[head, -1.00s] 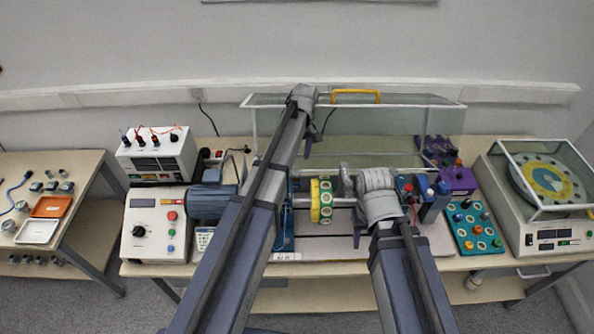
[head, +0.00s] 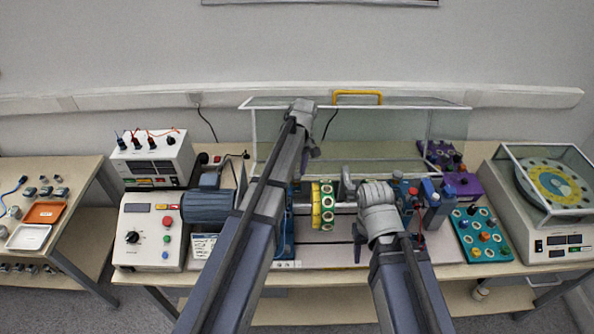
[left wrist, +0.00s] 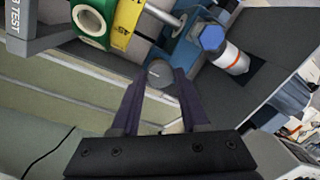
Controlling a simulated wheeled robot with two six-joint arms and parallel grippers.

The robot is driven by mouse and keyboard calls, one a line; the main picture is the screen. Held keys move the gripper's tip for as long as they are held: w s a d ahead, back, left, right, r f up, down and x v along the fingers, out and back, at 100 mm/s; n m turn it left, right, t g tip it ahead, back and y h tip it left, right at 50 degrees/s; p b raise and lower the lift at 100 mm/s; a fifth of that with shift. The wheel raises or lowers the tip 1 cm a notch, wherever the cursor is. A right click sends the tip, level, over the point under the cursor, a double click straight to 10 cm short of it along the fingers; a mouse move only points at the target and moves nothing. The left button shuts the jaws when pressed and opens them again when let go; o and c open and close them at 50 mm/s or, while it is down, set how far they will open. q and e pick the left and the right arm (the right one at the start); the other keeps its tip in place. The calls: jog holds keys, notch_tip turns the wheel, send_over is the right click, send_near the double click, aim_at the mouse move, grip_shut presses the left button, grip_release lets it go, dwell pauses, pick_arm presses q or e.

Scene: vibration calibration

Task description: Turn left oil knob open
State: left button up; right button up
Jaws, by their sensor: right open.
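In the left wrist view, a round dark grey knob (left wrist: 161,73) with a pale line on its face sits between the fingertips of my left gripper (left wrist: 160,77). I cannot tell whether the fingers touch it. It is beside the blue bearing housing (left wrist: 188,45). In the head view, my left gripper (head: 308,156) reaches down behind the left end of the shaft, and the knob is not clear there. My right gripper (head: 372,205) is over the right side of the rig, open, its fingers mostly hidden by the wrist.
A yellow and green disc (head: 322,206) is on the shaft close by. A blue-capped sensor (left wrist: 224,50) stands beside the knob. The clear guard (head: 385,135) with a yellow handle is behind. The motor (head: 208,205) and control box (head: 150,230) are at left.

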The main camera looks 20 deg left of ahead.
pick_arm(q)
grip_shut()
jog(key=shift+m, duration=0.3)
jog(key=m, duration=0.3)
jog(key=shift+s+m, duration=0.15)
jog(key=shift+m, duration=0.15)
jog(key=m, duration=0.4)
jog(key=shift+m+t, duration=0.3)
jog(key=shift+t, duration=0.1)
jog(key=m, duration=0.4)
jog(key=shift+s+t, duration=0.15)
jog(key=shift+t, duration=0.15)
jog(key=shift+a+m, duration=0.1)
jog(key=shift+m, duration=2.4)
